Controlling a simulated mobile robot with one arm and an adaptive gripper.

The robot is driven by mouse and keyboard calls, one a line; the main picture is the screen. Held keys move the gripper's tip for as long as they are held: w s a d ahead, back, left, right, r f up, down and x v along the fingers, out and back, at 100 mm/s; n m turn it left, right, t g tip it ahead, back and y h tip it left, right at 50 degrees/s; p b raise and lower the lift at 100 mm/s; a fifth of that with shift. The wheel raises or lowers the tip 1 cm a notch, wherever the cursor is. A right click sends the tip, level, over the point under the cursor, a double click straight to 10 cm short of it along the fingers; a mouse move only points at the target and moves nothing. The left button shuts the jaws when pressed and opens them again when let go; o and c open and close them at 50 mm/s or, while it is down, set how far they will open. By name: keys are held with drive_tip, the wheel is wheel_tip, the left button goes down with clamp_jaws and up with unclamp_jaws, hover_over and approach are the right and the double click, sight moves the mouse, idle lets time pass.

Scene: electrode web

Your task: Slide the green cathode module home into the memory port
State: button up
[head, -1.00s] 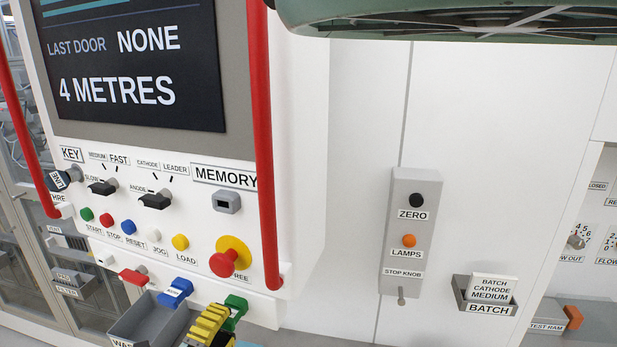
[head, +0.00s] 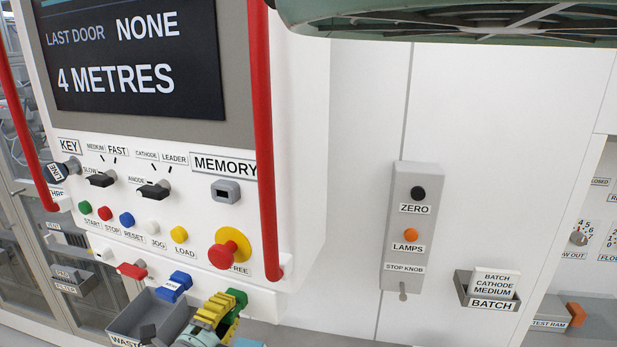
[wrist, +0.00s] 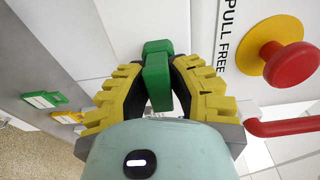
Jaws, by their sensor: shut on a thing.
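The green cathode module (head: 238,301) is at the lower edge of the control panel in the head view. It also shows in the wrist view (wrist: 157,82), upright between the fingertips. My gripper (head: 226,306) has yellow ribbed fingers, shut on the green module; the wrist view shows a finger on each side of it (wrist: 159,66). The memory port (head: 226,191) is a grey block with a dark opening under the MEMORY label, well above the module and apart from it. I cannot tell whether the module's far end touches the panel.
A blue module (head: 175,286) and a red one (head: 132,270) sit left of my gripper. A grey waste bin (head: 140,317) is below them. The red mushroom button (head: 222,256) lies between gripper and port. A red vertical rail (head: 262,140) stands close right of the port.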

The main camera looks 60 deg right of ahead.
clamp_jaws()
drive_tip(key=shift+v, duration=0.75)
idle(0.4)
drive_tip(key=shift+v, duration=1.3)
